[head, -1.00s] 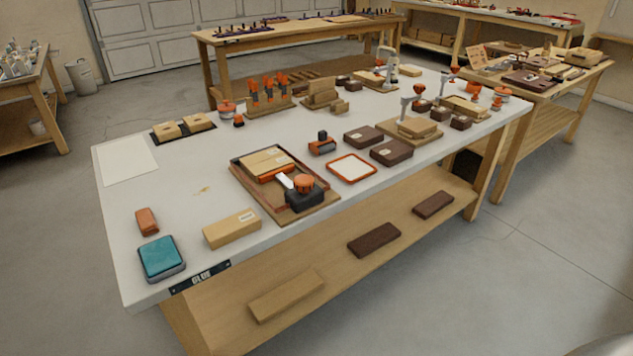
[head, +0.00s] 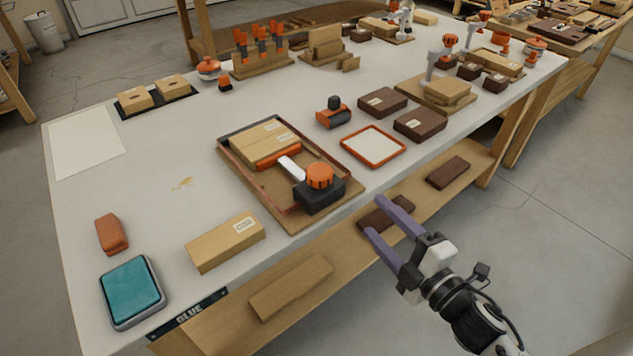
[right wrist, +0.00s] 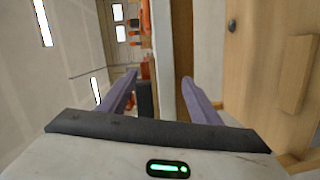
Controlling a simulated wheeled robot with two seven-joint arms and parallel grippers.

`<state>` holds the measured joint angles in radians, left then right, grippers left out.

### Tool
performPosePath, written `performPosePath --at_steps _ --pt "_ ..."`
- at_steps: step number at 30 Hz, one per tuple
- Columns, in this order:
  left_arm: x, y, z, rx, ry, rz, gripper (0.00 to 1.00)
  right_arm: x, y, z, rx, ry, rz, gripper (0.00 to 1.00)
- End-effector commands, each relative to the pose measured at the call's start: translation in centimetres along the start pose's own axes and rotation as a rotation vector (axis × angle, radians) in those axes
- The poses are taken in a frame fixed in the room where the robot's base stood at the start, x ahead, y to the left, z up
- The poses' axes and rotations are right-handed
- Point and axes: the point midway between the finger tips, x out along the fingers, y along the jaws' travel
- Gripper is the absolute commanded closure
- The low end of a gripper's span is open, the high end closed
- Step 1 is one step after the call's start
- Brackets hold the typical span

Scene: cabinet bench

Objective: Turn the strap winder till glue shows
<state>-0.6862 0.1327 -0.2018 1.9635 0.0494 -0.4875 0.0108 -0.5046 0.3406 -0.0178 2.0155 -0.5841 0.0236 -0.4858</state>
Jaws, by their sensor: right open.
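The strap winder (head: 319,188) is a black block with a ribbed orange knob on top. It sits at the near right corner of a shallow brown tray (head: 288,222). A white strap piece (head: 291,167) lies beside it, leading toward an orange bar (head: 278,157) and a cardboard box (head: 262,140) in the tray. My right gripper (head: 376,216) is open and empty, off the bench's front edge, right of the winder and apart from it. Its purple fingers also show in the right wrist view (right wrist: 158,80). A dark plate lettered GLUE (head: 188,319) is on the bench's front edge. My left gripper is out of view.
A cardboard box (head: 226,243), a teal pad (head: 132,290) and a reddish block (head: 111,234) lie left of the tray. An orange-rimmed white panel (head: 373,146) and dark boxes (head: 420,124) lie to its right. A lower shelf (head: 335,268) runs below.

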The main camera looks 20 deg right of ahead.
Motion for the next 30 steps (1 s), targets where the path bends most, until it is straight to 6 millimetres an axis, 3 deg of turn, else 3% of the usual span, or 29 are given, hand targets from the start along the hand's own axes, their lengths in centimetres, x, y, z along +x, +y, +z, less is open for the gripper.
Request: performPosePath --at_steps 1,3,5,9,12,17,30 --pt "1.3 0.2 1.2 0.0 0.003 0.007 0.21 1.1 2.2 -0.3 -0.281 0.084 0.098 0.42" --pt "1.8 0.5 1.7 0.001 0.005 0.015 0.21 1.7 5.2 -1.7 -0.668 0.183 0.213 0.42" --pt "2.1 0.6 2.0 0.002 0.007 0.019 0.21 1.8 6.6 -2.9 -0.967 0.252 0.291 0.42" --pt "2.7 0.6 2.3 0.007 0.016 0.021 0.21 1.7 7.3 -4.2 -1.485 0.359 0.399 0.42" --pt "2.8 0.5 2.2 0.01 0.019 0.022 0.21 1.6 7.2 -4.4 -1.683 0.398 0.429 0.42" --pt "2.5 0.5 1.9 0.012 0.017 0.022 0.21 2.6 7.3 -5.0 -1.767 0.415 0.441 0.42" --pt "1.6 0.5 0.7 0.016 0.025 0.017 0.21 9.1 7.0 -8.8 -1.757 0.413 0.438 0.42"
